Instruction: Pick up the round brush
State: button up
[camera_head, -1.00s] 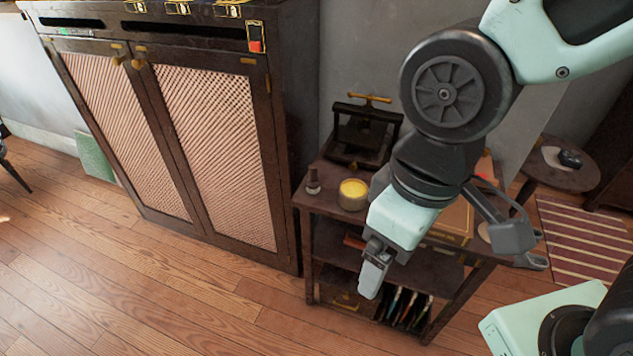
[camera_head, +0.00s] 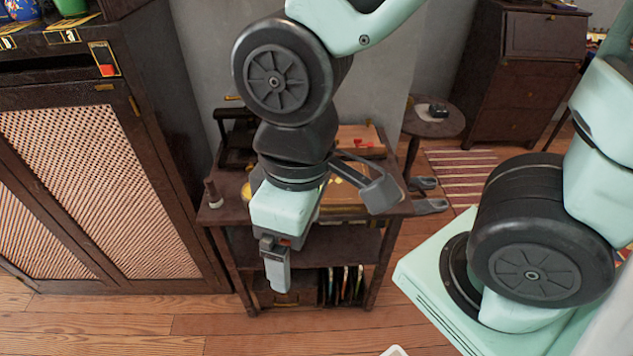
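A small upright thing with a brown handle and a wider base (camera_head: 213,192) stands at the front left corner of the top of a small dark table (camera_head: 235,211). It looks like the round brush, but it is too small to be certain. My gripper (camera_head: 277,275) points down in front of the table, to the right of and lower than the brush, apart from it. I see its fingers from the side as one grey block, so its opening is hidden. My arm covers the middle of the tabletop.
A dark press (camera_head: 235,150) stands at the back left of the table. A yellow tin (camera_head: 247,191) is mostly hidden behind my arm. Folders (camera_head: 343,285) stand on the lower shelf. A tall cabinet (camera_head: 165,170) rises close at left; a round side table (camera_head: 436,122) stands at right.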

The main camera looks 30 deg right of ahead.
aim_at(215, 196)
jog(key=i+j+z, duration=0.25)
jog(key=j, duration=0.35)
jog(key=i+j+z, duration=0.1)
jog(key=i+j, duration=0.15)
jog(key=i+j+z, duration=0.1)
jog(key=j, duration=0.35)
jog(key=i, duration=0.05)
